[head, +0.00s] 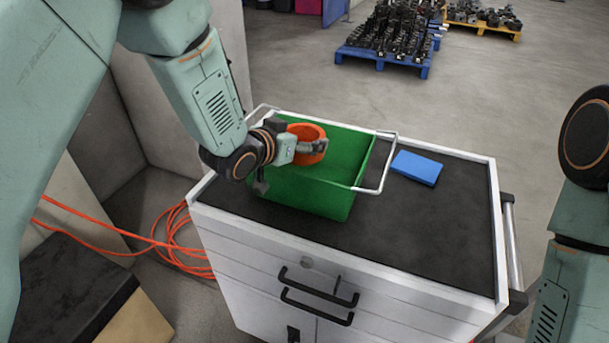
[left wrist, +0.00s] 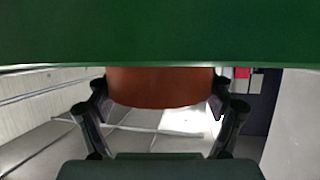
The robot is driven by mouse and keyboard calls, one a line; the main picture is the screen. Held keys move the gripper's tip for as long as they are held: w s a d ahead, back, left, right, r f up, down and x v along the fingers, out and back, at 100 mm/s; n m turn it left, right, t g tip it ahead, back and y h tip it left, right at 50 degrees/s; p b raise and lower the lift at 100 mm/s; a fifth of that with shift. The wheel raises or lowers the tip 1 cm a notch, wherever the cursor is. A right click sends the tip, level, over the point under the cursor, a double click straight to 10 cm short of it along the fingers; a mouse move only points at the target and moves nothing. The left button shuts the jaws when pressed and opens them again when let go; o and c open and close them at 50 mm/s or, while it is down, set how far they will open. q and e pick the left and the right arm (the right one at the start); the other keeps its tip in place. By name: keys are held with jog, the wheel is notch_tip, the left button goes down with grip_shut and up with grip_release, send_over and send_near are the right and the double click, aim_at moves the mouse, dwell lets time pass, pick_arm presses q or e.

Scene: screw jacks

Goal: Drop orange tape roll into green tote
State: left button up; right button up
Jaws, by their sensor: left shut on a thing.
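The orange tape roll (head: 308,134) is held by my left gripper (head: 312,147), which is shut on it. In the head view the roll shows over the open top of the green tote (head: 310,194), near its back left part. In the left wrist view the roll (left wrist: 160,87) sits between the two dark fingers (left wrist: 162,100), with a green wall of the tote (left wrist: 160,32) across the top of the picture. The inside floor of the tote is mostly hidden by the gripper and front wall. My right gripper is out of the picture; only part of the right arm shows.
The tote, with white wire handles (head: 386,165), stands on the black top of a white drawer cabinet (head: 350,270). A blue block (head: 417,167) lies right of the tote. Orange cable (head: 172,238) lies on the floor at left.

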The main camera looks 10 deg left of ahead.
pick_arm(q)
jog(key=shift+s+r, duration=0.15)
jog(key=shift+s, duration=0.05)
jog(key=o, duration=0.8)
jog(key=shift+w, duration=0.15)
jog(key=o, duration=0.3)
jog(key=shift+w+f, duration=0.15)
jog(key=shift+f, duration=0.05)
jog(key=shift+o, duration=0.2)
jog(key=shift+s+r, duration=0.15)
jog(key=shift+s, duration=0.1)
jog(key=shift+s+a, duration=0.2)
jog(key=v, duration=1.1)
jog(key=shift+s+r, duration=0.2)
jog(key=shift+s, duration=0.15)
